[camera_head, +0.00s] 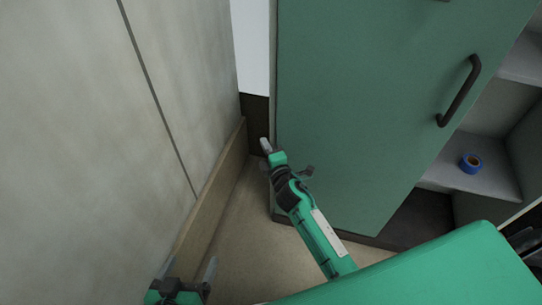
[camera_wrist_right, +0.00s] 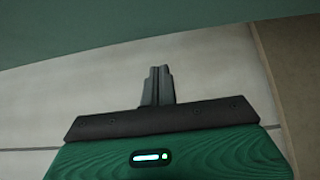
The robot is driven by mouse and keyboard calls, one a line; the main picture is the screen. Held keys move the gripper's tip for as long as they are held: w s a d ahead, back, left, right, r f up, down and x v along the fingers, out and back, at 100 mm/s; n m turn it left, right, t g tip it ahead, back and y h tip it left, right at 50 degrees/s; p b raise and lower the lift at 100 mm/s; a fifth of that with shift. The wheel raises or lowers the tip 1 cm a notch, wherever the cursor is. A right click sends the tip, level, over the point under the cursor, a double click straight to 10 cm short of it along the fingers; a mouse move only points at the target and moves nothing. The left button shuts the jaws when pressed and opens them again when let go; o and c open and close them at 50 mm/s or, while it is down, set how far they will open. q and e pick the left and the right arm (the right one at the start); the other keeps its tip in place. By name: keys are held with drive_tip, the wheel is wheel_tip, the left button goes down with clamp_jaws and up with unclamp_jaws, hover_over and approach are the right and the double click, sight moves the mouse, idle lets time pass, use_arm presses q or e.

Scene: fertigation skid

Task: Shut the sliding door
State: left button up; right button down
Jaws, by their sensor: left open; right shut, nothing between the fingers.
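The sliding door (camera_head: 370,110) is a tall green panel with a dark bar handle (camera_head: 460,92) near its right edge. It covers the left part of a cabinet, and the cabinet is open to its right. My right gripper (camera_head: 265,146) is shut and empty beside the door's lower left edge; whether it touches the edge I cannot tell. In the right wrist view its closed fingers (camera_wrist_right: 157,85) point toward a green surface across the top. My left gripper (camera_head: 188,272) is open and empty at the bottom left, low near the wall and apart from the door.
A pale panelled wall (camera_head: 90,150) with a skirting board (camera_head: 215,195) stands close on the left. The open cabinet shows grey shelves (camera_head: 500,185), one with a blue tape roll (camera_head: 471,162). A strip of beige floor (camera_head: 240,235) lies between wall and cabinet.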

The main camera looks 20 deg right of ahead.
sight(404, 165)
drive_tip(key=d, duration=0.1)
drive_tip(key=w+d, duration=0.1)
drive_tip(key=d, duration=0.1)
idle(0.4)
drive_tip(key=shift+s, duration=0.1)
